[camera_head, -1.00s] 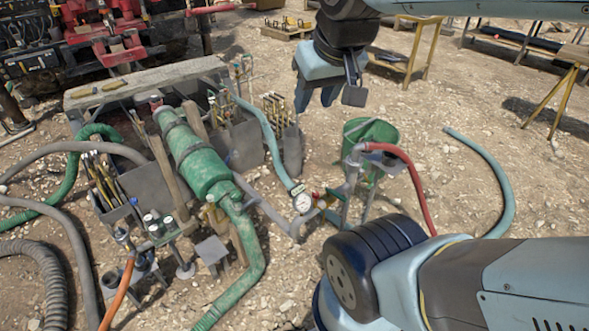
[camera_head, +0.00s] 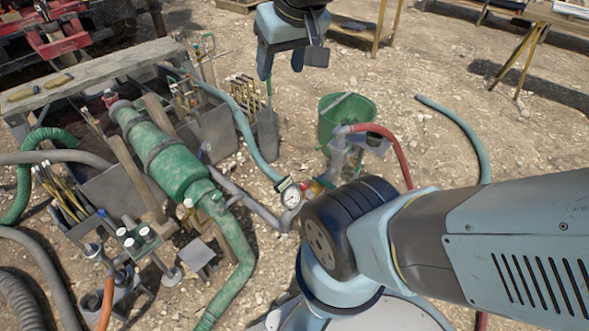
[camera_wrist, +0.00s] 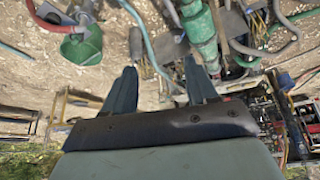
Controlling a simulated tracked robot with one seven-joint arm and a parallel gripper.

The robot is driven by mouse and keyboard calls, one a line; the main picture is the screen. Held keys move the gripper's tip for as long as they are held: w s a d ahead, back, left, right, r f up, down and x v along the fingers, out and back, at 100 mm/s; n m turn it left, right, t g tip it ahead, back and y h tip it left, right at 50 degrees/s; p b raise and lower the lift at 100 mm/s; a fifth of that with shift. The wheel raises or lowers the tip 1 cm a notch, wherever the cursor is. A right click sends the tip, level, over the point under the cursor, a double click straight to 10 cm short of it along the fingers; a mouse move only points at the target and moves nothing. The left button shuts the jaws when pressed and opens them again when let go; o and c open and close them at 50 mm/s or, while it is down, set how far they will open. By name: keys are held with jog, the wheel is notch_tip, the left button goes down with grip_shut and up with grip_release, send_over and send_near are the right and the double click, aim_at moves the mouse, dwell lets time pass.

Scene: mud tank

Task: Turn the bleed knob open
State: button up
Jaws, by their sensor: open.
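My gripper (camera_head: 281,68) hangs high at the top of the head view, open and empty, well apart from the pipework. Its two fingers also show in the wrist view (camera_wrist: 158,70), with nothing between them. A white-faced pressure gauge (camera_head: 291,197) sits on the grey pipe near the middle of the head view. Small red and yellow fittings (camera_head: 309,185) lie just right of it, partly hidden by my arm. I cannot tell which fitting is the bleed knob. The green cylinder (camera_head: 170,160) with its hose lies left of the gauge.
A green bucket (camera_head: 333,120) stands behind the gauge, with a red hose (camera_head: 398,155) beside it. A teal hose (camera_head: 470,140) lies on the gravel at right. A concrete beam (camera_head: 95,75) and tool holders stand at left. Open gravel lies between bucket and back tables.

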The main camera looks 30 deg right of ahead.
jog(key=w+d+f+m+g+h, duration=0.1)
jog(key=w+d+f+m, duration=0.2)
jog(key=w+f, duration=0.15)
jog(key=w+d+f+m+g, duration=0.2)
jog(key=w+d+f, duration=0.1)
jog(key=w, duration=0.3)
jog(key=m+g+y, duration=0.3)
jog(key=m, duration=0.6)
send_over(304, 185)
jog(key=d, duration=0.3)
notch_tip(304, 185, down, 24)
notch_tip(304, 185, down, 12)
jog(key=d+f+m+y, duration=0.1)
jog(key=d+m+y, duration=0.15)
jog(key=m, duration=0.25)
jog(key=shift+t, duration=0.4)
jog(key=x, duration=1.3)
jog(key=shift+s+f, duration=0.15)
jog(key=shift+f, duration=0.1)
jog(key=shift+c, duration=0.2)
jog(key=c, duration=1)
